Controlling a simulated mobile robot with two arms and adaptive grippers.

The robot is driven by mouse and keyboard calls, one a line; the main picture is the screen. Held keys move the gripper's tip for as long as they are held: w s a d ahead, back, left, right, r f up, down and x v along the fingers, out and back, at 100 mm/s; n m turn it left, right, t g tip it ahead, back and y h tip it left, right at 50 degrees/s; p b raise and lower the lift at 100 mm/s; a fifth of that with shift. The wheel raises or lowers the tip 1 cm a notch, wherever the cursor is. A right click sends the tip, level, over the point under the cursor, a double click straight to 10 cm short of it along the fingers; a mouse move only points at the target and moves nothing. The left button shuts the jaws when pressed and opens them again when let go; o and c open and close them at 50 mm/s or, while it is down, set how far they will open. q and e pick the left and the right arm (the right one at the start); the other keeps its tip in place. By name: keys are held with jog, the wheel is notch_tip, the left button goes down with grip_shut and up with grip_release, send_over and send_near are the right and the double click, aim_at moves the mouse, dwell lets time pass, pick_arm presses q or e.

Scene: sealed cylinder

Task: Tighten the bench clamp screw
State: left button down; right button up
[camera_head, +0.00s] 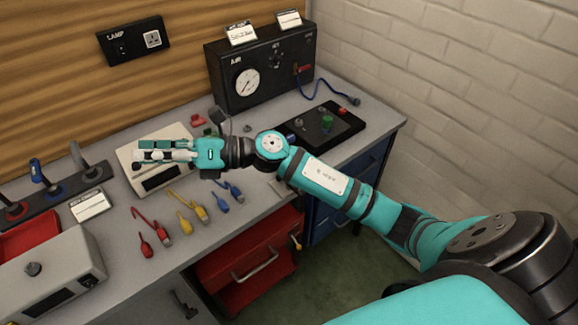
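My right gripper (142,150) reaches in from the right and points left, over a pale, flat-topped unit (130,168) with a dark slot or display at its front. Teal and whitish parts show at the fingers, and I cannot tell whether they are open, shut or holding something. The gripper and wrist hide much of the unit's top. I cannot make out the clamp screw; it may be hidden there. My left gripper is out of view.
Several red, yellow and blue leads (198,208) lie in front on the grey bench (120,245). A black gauge box (226,78) stands behind. A black control panel (345,125) is at right, and a grey box (50,275) at front left.

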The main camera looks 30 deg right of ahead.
jog(key=d+f+n+g+h, duration=0.7)
jog(key=d+n+h, duration=0.2)
jog(key=n, duration=0.2)
jog(key=d+r+h, duration=0.3)
jog(key=d+h, duration=0.6)
jog(key=d, duration=1.1)
jog(key=shift+n+g, duration=0.4)
jog(key=f+p, duration=0.2)
jog(key=f, duration=0.3)
jog(key=f+p, duration=0.1)
jog(key=f, duration=0.4)
jog(key=f+p, duration=0.2)
jog(key=f, duration=0.4)
jog(key=shift+s+p, duration=0.3)
jog(key=shift+f, duration=0.65)
grip_shut()
